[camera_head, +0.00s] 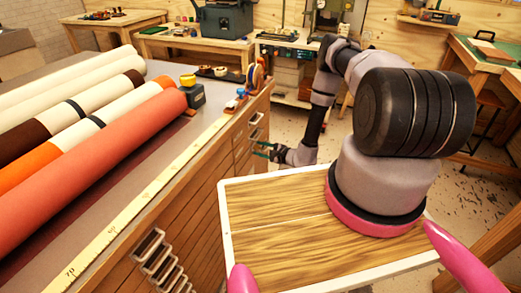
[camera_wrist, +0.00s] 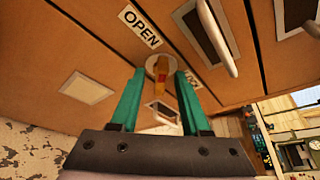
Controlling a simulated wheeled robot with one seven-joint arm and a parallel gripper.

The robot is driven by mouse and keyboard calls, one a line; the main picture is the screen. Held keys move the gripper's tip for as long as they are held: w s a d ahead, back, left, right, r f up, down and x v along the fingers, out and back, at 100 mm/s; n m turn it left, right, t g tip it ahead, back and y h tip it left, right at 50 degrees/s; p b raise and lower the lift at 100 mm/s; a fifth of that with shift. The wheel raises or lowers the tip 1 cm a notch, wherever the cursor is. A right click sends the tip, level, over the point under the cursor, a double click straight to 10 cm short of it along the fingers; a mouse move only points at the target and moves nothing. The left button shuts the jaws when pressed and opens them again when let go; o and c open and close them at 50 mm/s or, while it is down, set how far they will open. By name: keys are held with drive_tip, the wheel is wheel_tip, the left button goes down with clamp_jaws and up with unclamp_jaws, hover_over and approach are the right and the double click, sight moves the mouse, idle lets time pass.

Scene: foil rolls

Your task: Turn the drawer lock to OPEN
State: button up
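The drawer lock (camera_wrist: 158,68) is a round metal plate with an orange-yellow turning piece on the wooden drawer front. A white label reading OPEN (camera_wrist: 140,26) is beside it at upper left in the wrist view. A second label (camera_wrist: 192,80) to the right is partly hidden by a finger. My gripper (camera_wrist: 160,73) has two teal fingers, spread apart, one on each side of the lock in the picture; I cannot tell if they touch it. In the head view my gripper (camera_head: 264,150) is at the cabinet's drawer side, and the lock cannot be made out.
The drawer cabinet (camera_head: 180,210) has several metal handles (camera_head: 150,246) on its front; a handle (camera_wrist: 217,38) is near the lock. Foil rolls (camera_head: 110,165), a yellow ruler (camera_head: 135,200) and small tools lie on top. A wood-topped tray (camera_head: 270,215) is in front.

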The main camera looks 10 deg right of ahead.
drive_tip(key=v, duration=1)
drive_tip(key=shift+s+d, duration=0.2)
drive_tip(key=shift+s, duration=0.15)
drive_tip(key=shift+r, duration=0.15)
